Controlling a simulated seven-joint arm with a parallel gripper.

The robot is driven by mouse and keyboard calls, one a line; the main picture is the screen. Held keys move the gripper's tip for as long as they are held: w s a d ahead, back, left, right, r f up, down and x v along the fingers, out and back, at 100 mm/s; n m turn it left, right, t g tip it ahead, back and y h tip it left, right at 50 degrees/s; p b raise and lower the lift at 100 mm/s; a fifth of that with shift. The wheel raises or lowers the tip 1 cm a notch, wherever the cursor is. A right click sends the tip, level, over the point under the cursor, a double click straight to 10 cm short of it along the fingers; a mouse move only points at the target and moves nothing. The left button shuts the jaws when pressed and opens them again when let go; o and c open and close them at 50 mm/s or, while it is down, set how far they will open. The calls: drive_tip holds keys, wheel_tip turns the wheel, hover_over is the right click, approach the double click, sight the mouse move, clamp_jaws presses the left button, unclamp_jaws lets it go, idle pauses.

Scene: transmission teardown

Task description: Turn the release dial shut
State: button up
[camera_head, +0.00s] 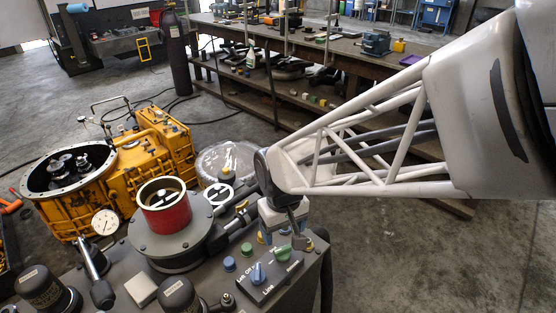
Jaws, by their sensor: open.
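A dark control box (268,285) on the grey bench top carries a blue dial (258,273) and a green dial (282,253). Their small labels are only partly legible, so I cannot tell which is the release dial or how far either is turned. My gripper (300,240) hangs at the end of my white arm, pointing down just behind and above the green dial. It is open, with no object visible in it. Its fingers are small and partly hidden, and I cannot tell whether they touch the dial.
A red cylinder (167,212) sits on a grey round fixture (165,245) left of the box. A yellow transmission housing (150,155) and a pressure gauge (105,222) are behind left. Open floor (420,255) lies right of the bench.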

sight(283, 248)
drive_tip(key=shift+f, duration=3.4)
drive_tip(key=c, duration=0.9)
drive_tip(key=shift+m, duration=0.4)
drive_tip(key=m, duration=0.5)
drive_tip(key=shift+m, duration=0.4)
drive_tip(key=m, duration=0.3)
drive_tip(key=shift+m, duration=0.4)
drive_tip(key=m, duration=0.3)
drive_tip(key=shift+m, duration=0.4)
